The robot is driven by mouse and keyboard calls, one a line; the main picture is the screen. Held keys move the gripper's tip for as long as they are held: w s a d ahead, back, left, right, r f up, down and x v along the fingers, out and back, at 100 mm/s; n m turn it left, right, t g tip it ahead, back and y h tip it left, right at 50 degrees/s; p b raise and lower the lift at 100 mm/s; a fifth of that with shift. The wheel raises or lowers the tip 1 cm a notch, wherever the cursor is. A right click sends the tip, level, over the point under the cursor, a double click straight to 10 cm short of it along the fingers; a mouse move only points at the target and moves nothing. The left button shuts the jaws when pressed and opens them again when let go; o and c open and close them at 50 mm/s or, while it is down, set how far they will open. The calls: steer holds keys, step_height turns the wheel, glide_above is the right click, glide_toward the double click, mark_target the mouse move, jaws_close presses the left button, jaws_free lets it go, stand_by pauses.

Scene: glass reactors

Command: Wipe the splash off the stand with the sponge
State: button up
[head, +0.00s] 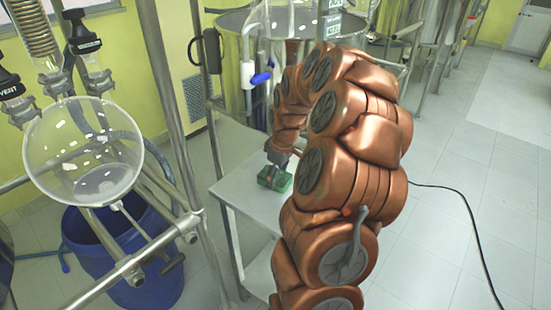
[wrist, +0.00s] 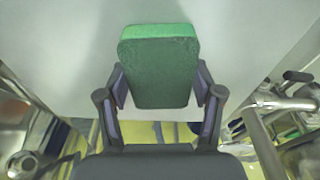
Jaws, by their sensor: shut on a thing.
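My gripper (wrist: 160,95) is shut on the green sponge (wrist: 160,60), with one finger against each side of it in the wrist view. In the head view the green sponge (head: 275,179) is at the end of my arm, low over the stand (head: 238,160), a pale grey-white table. I cannot tell whether the sponge touches the top. The stand's pale top (wrist: 240,35) fills the upper part of the wrist view. I see no clear splash on the visible part of the stand; my arm hides its right side.
A glass reactor flask (head: 85,150) on a metal frame (head: 170,100) stands at the left, above a blue barrel (head: 125,260). A steel vessel (head: 240,75) stands behind the stand. A black cable (head: 470,215) crosses the open tiled floor at the right.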

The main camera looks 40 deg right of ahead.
steer(key=shift+a+f, duration=0.1)
steer(key=shift+a, duration=0.4)
steer(key=shift+a+r, duration=0.1)
steer(key=shift+r, duration=0.2)
steer(key=shift+s+r+p, duration=0.1)
steer(key=shift+r+p, duration=0.6)
steer(key=shift+r, duration=3.15)
